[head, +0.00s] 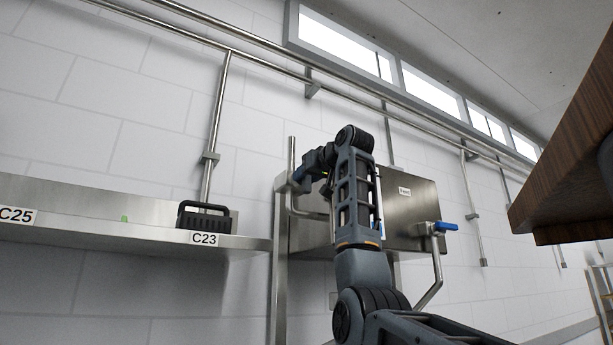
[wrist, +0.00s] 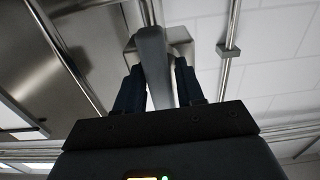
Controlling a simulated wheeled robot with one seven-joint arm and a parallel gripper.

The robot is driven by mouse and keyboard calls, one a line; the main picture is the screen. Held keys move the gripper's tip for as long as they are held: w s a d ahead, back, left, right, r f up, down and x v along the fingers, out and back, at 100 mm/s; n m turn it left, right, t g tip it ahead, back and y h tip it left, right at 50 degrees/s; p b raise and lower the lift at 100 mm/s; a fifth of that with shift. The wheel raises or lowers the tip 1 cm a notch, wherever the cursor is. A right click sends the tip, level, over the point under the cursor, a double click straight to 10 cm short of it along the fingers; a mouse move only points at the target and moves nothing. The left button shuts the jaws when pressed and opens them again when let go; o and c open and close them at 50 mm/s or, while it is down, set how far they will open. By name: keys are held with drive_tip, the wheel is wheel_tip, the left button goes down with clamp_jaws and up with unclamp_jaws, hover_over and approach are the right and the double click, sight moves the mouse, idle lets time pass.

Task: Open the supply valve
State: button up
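A steel tank or cabinet (head: 405,205) with a small label is fixed at the wall. In the head view my gripper (head: 302,178) is at its upper left, by a bent steel pipe (head: 292,152). In the wrist view my gripper (wrist: 158,82) has its two dark fingers spread on either side of a grey bar-like valve handle (wrist: 153,60). A narrow gap shows at the right finger; contact on the left is unclear. The handle's near end is hidden by the gripper body. Another valve with a blue handle (head: 446,226) is on the right pipe.
A steel shelf (head: 110,232) on the left bears a black crate-like item (head: 204,217) and the labels C25 and C23. Long pipes (head: 230,40) run along the wall above. A brown wooden piece (head: 570,150) hangs at the right.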

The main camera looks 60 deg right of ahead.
drive_tip(key=shift+o, duration=0.8)
drive_tip(key=b+v, duration=0.3)
drive_tip(key=v, duration=0.5)
drive_tip(key=shift+d, duration=0.1)
